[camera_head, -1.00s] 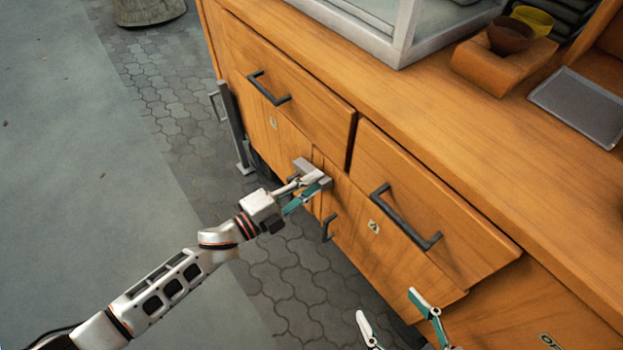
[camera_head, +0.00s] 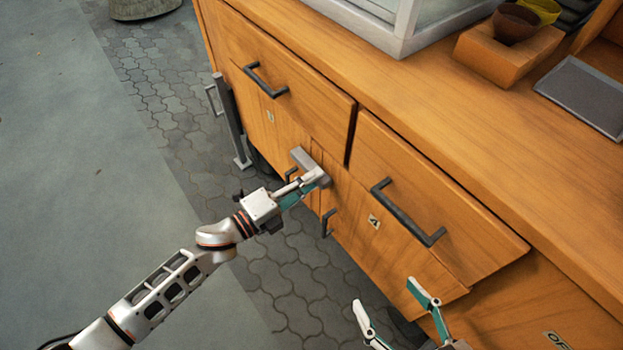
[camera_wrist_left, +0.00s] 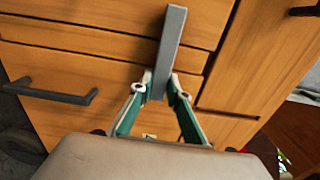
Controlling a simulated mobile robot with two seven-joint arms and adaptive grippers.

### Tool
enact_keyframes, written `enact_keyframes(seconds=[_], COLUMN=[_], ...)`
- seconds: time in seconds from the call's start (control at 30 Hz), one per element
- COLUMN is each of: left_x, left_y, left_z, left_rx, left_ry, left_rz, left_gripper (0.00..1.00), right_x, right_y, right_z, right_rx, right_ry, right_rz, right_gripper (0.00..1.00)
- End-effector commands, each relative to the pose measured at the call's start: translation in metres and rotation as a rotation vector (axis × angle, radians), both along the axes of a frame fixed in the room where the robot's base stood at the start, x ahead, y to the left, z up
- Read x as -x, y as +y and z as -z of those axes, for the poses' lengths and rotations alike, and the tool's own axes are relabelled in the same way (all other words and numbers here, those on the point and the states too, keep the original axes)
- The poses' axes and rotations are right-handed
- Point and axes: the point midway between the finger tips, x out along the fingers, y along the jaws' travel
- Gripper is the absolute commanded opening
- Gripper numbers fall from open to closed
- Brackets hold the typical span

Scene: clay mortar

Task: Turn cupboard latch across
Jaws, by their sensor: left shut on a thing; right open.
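The cupboard latch is a grey metal bar (camera_head: 304,160) on the wooden cupboard front, at the seam between the two doors below the drawers. In the left wrist view the latch bar (camera_wrist_left: 169,45) runs up from between my fingers, slightly tilted. My left gripper (camera_head: 318,180) is shut on one end of the latch; its white and teal fingers (camera_wrist_left: 160,88) press on both sides of the bar. My right gripper (camera_head: 388,292) is open and empty at the bottom of the head view, in front of the cupboard's right part.
Dark handles sit on the left drawer (camera_head: 266,80), the right drawer (camera_head: 405,212) and the door (camera_head: 327,223). A grey post (camera_head: 231,120) stands at the cupboard's left end. The countertop holds a glass case (camera_head: 400,40), a wooden block (camera_head: 508,55) and a grey tray (camera_head: 590,97).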

Motion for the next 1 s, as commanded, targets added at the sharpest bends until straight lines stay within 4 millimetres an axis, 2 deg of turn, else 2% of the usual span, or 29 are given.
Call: enact_keyframes(seconds=[0.07,0.1,0.17,0.57,0.77,1.0], left_x=[0.0,0.0,0.0,0.002,0.018,0.047], left_y=[0.001,0.001,0.001,0.003,0.025,0.065], left_z=[0.001,0.002,0.002,0.001,0.002,0.002], left_rx=[-0.005,-0.006,-0.006,-0.002,-0.005,-0.005], left_ry=[-0.001,-0.001,-0.001,0.0,0.002,0.002], left_rz=[-0.001,-0.001,-0.001,-0.001,-0.001,-0.001], left_gripper=[0.0,0.19,0.33,0.33,0.33,0.33], right_x=[0.001,0.001,0.002,0.003,0.002,0.002], right_y=[0.0,0.0,0.0,-0.001,-0.001,0.0], right_z=[0.001,0.002,0.002,0.005,0.004,0.003], right_rx=[0.0,0.001,0.001,0.005,0.003,0.003], right_ry=[0.004,0.005,0.006,0.013,0.01,0.007], right_rz=[0.0,0.0,0.0,0.001,0.001,0.0], right_gripper=[0.65,0.65,0.65,0.65,0.65,0.65])
